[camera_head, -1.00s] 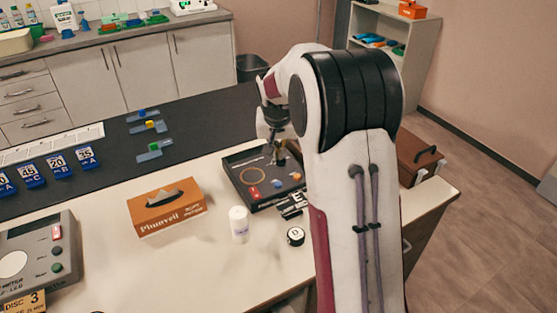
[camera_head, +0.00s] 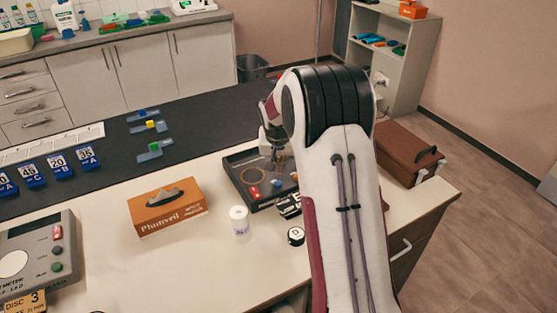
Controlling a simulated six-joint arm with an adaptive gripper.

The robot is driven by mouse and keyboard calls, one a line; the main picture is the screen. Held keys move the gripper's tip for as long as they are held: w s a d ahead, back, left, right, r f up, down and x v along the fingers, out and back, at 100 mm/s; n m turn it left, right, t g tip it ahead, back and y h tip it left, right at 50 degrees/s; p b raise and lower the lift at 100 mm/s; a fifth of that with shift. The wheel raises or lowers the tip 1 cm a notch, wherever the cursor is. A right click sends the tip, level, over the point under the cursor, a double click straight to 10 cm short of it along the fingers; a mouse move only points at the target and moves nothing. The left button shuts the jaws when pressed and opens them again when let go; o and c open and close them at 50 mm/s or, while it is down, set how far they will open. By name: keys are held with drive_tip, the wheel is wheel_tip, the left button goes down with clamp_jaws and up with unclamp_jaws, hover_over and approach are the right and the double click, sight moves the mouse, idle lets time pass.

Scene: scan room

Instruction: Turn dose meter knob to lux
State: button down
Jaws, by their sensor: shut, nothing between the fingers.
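A black panel box (camera_head: 247,186) lies on the table near the centre. Its top has a ring outline, a red switch (camera_head: 254,192) and a blue knob (camera_head: 275,183). My gripper (camera_head: 276,160) is shut and empty, pointing down over the box's far right part. My arm hides part of the box, and I cannot tell whether the fingertips touch it. A grey console (camera_head: 30,246) at the lower left is partly cut off and bears the letters "METER". It has a white round dial (camera_head: 12,263), a red switch and dark and green knobs. No "lux" mark is readable.
An orange tissue box (camera_head: 168,208), a white bottle (camera_head: 240,224) and a round black-and-white item (camera_head: 296,236) stand on the table left of my arm. A brown case (camera_head: 405,155) is on the right. The front middle of the table is clear.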

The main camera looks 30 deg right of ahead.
drive_tip(key=shift+x, duration=1.05)
drive_tip(key=shift+w+d+r, duration=0.1)
drive_tip(key=shift+w+d, duration=0.4)
drive_tip(key=shift+w, duration=0.35)
drive_tip(key=shift+w+d, duration=0.45)
drive_tip(key=shift+w, duration=0.35)
drive_tip(key=shift+w+a, duration=0.4)
drive_tip(key=shift+w, duration=1.2)
drive_tip(key=shift+s+d, duration=0.1)
idle(1.3)
